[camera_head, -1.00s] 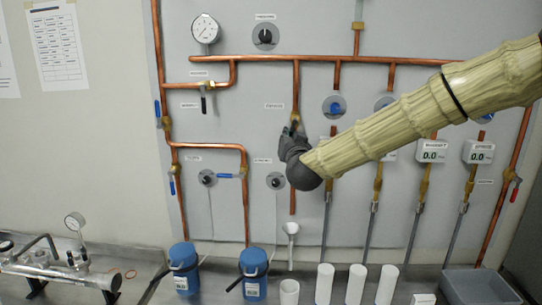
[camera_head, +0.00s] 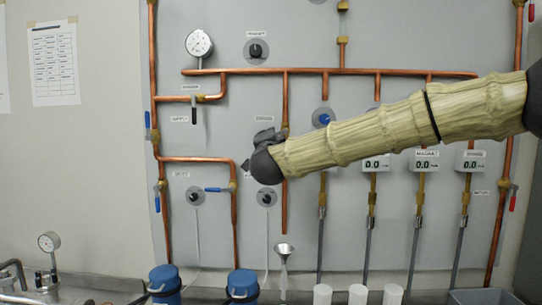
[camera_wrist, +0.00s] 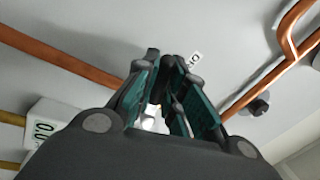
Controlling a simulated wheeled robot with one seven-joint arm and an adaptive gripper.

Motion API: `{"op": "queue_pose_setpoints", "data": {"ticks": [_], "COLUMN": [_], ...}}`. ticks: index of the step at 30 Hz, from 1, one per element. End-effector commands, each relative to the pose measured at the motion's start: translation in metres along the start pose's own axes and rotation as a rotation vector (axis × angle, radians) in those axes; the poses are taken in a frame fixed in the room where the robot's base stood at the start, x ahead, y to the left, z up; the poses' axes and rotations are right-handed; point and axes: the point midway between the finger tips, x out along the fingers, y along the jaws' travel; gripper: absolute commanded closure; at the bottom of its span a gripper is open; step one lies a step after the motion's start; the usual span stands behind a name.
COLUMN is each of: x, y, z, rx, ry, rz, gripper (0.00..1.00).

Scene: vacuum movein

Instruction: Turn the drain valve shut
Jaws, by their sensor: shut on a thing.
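The drain valve (camera_head: 284,131) is a brass fitting on a vertical copper pipe that ends open above a funnel. Only part of its brass body shows; its handle is hidden behind my gripper. My gripper (camera_head: 264,135) is at the valve, just left of the pipe in the head view. In the wrist view my gripper (camera_wrist: 170,62) has its teal-padded fingers close together, with a small pale, shiny piece showing low between them. It is shut on the valve's handle, whose angle I cannot tell.
The funnel (camera_head: 284,249) stands below the pipe end. A black knob (camera_head: 267,198) and a blue-handled valve (camera_head: 219,189) are close by at lower left. Blue containers (camera_head: 242,285) and white cups (camera_head: 357,294) stand along the bench. A pressure gauge (camera_head: 199,43) is at upper left.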

Motion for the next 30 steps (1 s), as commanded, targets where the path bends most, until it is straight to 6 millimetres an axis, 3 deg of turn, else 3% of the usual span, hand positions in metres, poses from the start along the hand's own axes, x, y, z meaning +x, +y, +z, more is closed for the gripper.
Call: {"op": "queue_pose_setpoints", "data": {"ticks": [15, 30], "x": [0.003, 0.004], "y": [-0.014, -0.018], "z": [-0.004, -0.007], "rx": [0.308, 0.357], "ry": [0.064, 0.075], "rz": [0.000, 0.000], "gripper": [1.00, 1.00]}}
